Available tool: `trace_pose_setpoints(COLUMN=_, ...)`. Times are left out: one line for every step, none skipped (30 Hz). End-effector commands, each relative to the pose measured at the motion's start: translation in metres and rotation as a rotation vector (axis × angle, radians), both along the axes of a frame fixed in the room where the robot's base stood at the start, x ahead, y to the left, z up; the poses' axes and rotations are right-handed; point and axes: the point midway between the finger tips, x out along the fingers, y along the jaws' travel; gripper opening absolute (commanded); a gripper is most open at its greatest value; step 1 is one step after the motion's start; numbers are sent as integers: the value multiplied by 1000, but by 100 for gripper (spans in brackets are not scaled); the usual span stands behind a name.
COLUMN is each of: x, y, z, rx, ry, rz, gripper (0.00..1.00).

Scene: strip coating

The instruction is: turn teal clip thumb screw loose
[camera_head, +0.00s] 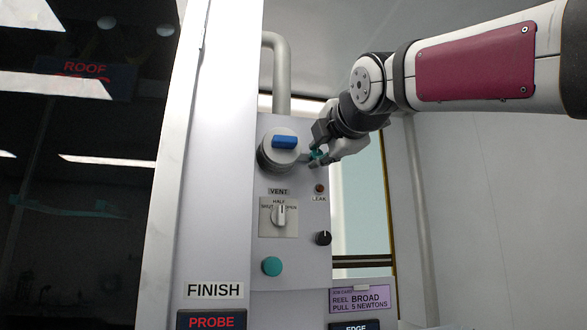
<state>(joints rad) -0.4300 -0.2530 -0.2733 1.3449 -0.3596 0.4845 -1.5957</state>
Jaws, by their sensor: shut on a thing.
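The teal clip thumb screw (317,155) is a small teal piece at the right edge of the grey panel, beside the round cap with a blue handle (285,142). My gripper (318,154) reaches in from the right and is shut on the teal thumb screw. The fingers hide much of the screw, so its turn angle cannot be told. The clip itself is mostly hidden behind the fingers.
The panel (304,262) also carries a VENT selector knob (281,214), a LEAK lamp (319,188), a black knob (323,238) and a teal button (271,266). A grey pipe (282,75) rises above it. A dark glass pane (70,200) fills the left.

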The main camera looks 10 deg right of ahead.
Motion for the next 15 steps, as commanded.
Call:
trace_pose_setpoints(x=1, y=0, z=-2, rx=-1, ry=5, rz=1, gripper=0)
trace_pose_setpoints(x=1, y=0, z=-2, rx=-1, ry=5, rz=1, gripper=0)
trace_pose_setpoints(x=1, y=0, z=-2, rx=-1, ry=5, rz=1, gripper=0)
trace_pose_setpoints(x=1, y=0, z=-2, rx=-1, ry=5, rz=1, gripper=0)
trace_pose_setpoints(x=1, y=0, z=-2, rx=-1, ry=5, rz=1, gripper=0)
trace_pose_setpoints(x=1, y=1, z=-2, rx=-1, ry=6, rz=0, gripper=0)
trace_pose_setpoints(x=1, y=1, z=-2, rx=-1, ry=6, rz=0, gripper=24)
trace_pose_setpoints(x=1, y=1, z=-2, rx=-1, ry=5, rz=1, gripper=30)
trace_pose_setpoints(x=1, y=1, z=-2, rx=-1, ry=5, rz=1, gripper=30)
trace_pose_setpoints(x=1, y=0, z=-2, rx=-1, ry=5, rz=1, gripper=30)
trace_pose_setpoints(x=1, y=1, z=-2, rx=-1, ry=4, rz=0, gripper=30)
trace_pose_setpoints(x=1, y=0, z=-2, rx=0, ry=4, rz=0, gripper=30)
trace_pose_setpoints(x=1, y=0, z=-1, rx=0, ry=3, rz=0, gripper=30)
trace_pose_setpoints(x=1, y=0, z=-1, rx=0, ry=3, rz=0, gripper=30)
trace_pose_setpoints(x=0, y=0, z=-1, rx=0, ry=3, rz=0, gripper=30)
